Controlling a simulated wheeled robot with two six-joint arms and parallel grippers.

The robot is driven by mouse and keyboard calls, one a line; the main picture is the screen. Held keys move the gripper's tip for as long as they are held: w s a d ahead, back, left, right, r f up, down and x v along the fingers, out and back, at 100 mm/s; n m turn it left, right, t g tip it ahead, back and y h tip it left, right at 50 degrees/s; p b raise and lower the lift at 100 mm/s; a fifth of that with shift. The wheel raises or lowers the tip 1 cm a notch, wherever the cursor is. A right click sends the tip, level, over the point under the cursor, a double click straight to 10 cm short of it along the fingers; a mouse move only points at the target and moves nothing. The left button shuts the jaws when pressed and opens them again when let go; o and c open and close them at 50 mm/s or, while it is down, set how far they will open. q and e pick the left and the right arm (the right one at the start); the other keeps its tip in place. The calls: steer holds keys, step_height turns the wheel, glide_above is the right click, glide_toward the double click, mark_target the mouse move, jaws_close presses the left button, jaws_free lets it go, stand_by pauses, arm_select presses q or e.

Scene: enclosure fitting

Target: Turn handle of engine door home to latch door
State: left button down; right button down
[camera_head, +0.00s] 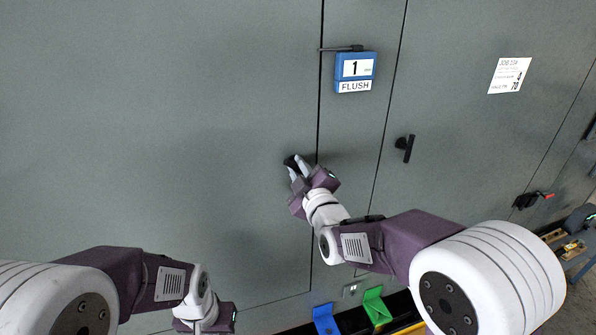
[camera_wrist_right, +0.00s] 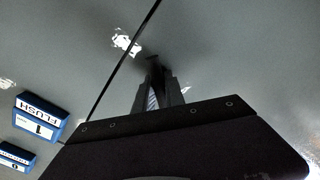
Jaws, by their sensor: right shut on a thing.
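The grey engine door (camera_head: 200,90) is a large flat panel left of a dark vertical seam. It looks level with the panel beside it, though I cannot tell exactly. A small black handle (camera_head: 290,161) sits near the door's right edge, partly hidden by my right gripper (camera_head: 298,168). That gripper is shut on the handle. In the right wrist view, its fingers (camera_wrist_right: 155,92) close together at the dark, shadowed handle (camera_wrist_right: 152,63), whose angle is hard to read. My left gripper (camera_head: 205,322) is low at the bottom edge, away from the door handle; its fingers are not clear.
A blue "1 FLUSH" sign (camera_head: 356,68) hangs above, beside a dark bar (camera_head: 343,48). Another black handle (camera_head: 405,147) is on a panel to the right. Blue (camera_head: 325,320) and green (camera_head: 376,306) pieces stand at the bottom.

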steer(key=m+b, duration=0.2)
steer(key=m, duration=0.1)
steer(key=m+b, duration=0.5)
steer(key=b, duration=0.1)
steer(key=shift+f+m, duration=0.25)
steer(key=shift+m, duration=0.15)
steer(key=m+b, duration=0.4)
steer(key=shift+m, duration=0.3)
steer(key=shift+r+m+b, duration=0.2)
steer(key=shift+m+b, duration=0.9)
steer(key=shift+m, duration=0.6)
steer(key=c, duration=1.3)
jaws_free()
steer(key=shift+c, duration=0.2)
steer(key=shift+s, duration=0.1)
